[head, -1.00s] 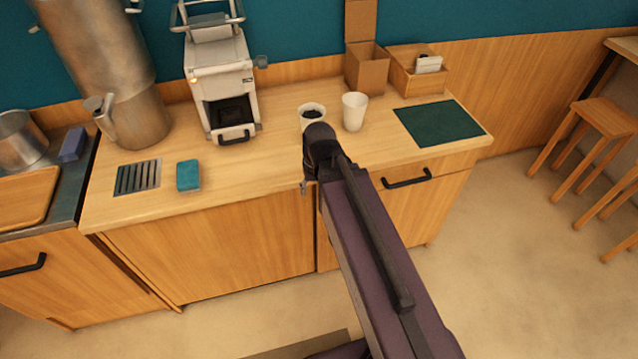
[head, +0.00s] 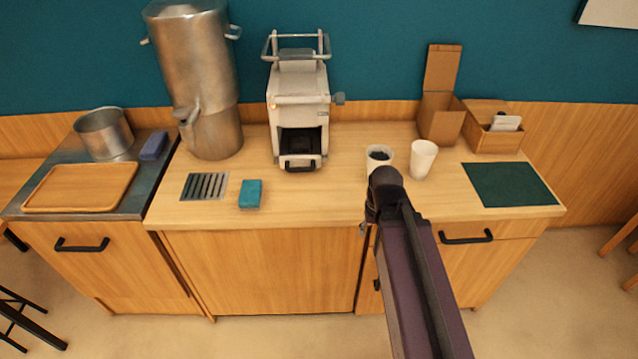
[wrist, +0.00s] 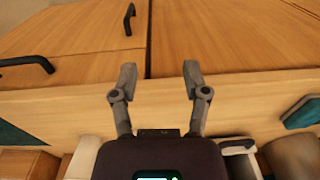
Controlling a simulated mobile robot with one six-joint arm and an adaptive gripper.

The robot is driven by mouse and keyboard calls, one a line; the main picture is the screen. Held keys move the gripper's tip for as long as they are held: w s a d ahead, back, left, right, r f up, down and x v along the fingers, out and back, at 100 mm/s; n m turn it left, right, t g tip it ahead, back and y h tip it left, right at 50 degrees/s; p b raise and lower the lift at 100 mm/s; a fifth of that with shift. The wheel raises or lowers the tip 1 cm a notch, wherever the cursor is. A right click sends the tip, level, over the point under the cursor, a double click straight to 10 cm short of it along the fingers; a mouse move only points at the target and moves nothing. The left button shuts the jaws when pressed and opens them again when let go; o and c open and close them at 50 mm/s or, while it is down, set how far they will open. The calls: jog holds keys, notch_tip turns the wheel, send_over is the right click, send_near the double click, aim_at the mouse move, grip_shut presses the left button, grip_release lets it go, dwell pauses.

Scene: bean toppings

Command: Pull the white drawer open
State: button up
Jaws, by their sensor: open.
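A white machine (head: 298,100) stands on the counter against the teal wall. At its foot is a small white drawer front (head: 300,162) with a dark handle, below a dark opening; it looks shut. My gripper (wrist: 159,76) is open and empty in the wrist view, its two fingers apart in front of the counter's wooden front edge. In the head view my arm hides most of the gripper, which is at the counter's front edge, to the right of the machine and apart from it.
A cup with dark contents (head: 379,157) and a white cup (head: 423,158) stand just beyond my arm. A teal sponge (head: 250,194) and a drain grille (head: 205,187) lie left of it. A metal urn (head: 205,90) stands left of the machine. Counter before the machine is clear.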

aim_at(300, 168)
jog(key=w+a+f+m+t+y+b, duration=0.1)
jog(key=w+a+y+b, duration=0.1)
jog(key=w+a, duration=0.1)
jog(key=w+a+f+m+t+y+b, duration=0.1)
jog(key=w+a+y+b, duration=0.1)
jog(key=w+b, duration=0.1)
jog(key=w+a+f+m+t+y+b, duration=0.1)
jog(key=w+a+f+t+y+b, duration=0.1)
jog(key=w+a+b, duration=0.1)
jog(key=shift+w+a+y, duration=0.3)
jog(key=w+m+t+y+b, duration=0.1)
jog(key=w+a+m+t+y+b, duration=0.1)
jog(key=w+b, duration=0.1)
jog(key=w+a+m+t+y+b, duration=0.1)
jog(key=w+b, duration=0.1)
jog(key=shift+w+r, duration=0.15)
jog(key=shift+r, duration=0.2)
jog(key=w+m+t+b, duration=0.1)
jog(key=w+r+m+t+y+b, duration=0.1)
jog(key=w, duration=0.1)
jog(key=w+m+t+b, duration=0.1)
jog(key=shift+w+d+r+m+t+y, duration=0.15)
jog(key=shift+d+r+m+t+y, duration=0.05)
jog(key=shift+d+m+t+y, duration=0.1)
jog(key=shift+w+d+r+m+b, duration=0.15)
jog(key=shift+w+r+m+b, duration=0.15)
jog(key=shift+m+b, duration=0.1)
